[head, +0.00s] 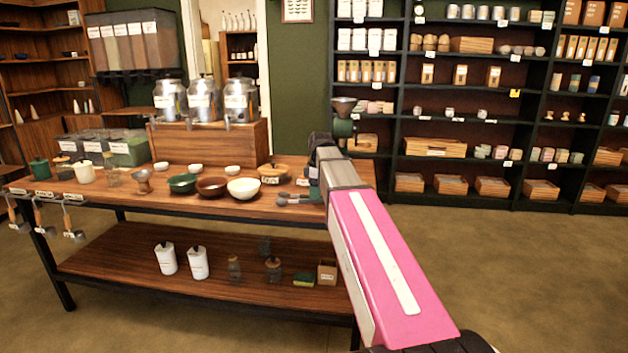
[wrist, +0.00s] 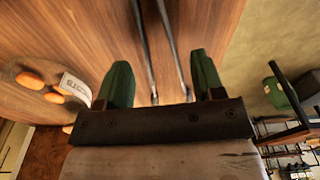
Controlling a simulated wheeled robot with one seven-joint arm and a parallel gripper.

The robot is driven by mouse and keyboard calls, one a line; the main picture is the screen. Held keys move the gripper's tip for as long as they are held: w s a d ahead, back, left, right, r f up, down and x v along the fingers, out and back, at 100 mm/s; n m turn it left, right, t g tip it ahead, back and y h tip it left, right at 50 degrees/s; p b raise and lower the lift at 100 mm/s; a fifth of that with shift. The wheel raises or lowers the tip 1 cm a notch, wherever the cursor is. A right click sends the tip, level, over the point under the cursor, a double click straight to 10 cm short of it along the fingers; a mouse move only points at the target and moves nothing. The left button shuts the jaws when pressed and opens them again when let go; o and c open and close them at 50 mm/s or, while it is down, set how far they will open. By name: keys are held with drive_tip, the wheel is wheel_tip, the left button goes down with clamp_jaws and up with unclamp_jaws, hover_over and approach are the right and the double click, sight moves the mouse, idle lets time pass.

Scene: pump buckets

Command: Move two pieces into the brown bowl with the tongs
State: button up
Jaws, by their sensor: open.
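My gripper (wrist: 160,72) has two green fingers, spread open over the wooden tabletop in the wrist view. Two thin dark metal rods, apparently the tongs (wrist: 147,50), run between the fingers with a gap to each. Their far ends leave the frame. Several orange pieces (wrist: 30,78) lie at the left of the wrist view in what looks like a shallow wooden dish with a white label. In the head view, that labelled dish (head: 273,171) stands right of the white bowl. The brown bowl (head: 212,187) stands between the green and white bowls. My arm hides part of the table's right end.
Metal dispensers (head: 204,100) stand behind on a wooden box. Shelves line the back wall.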

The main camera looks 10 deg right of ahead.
drive_tip(key=shift+a+f, duration=0.1)
drive_tip(key=shift+f, duration=1.15)
drive_tip(key=c, duration=0.7)
drive_tip(key=shift+r, duration=0.1)
wheel_tip(320, 180, up, 12)
drive_tip(key=shift+f, duration=0.1)
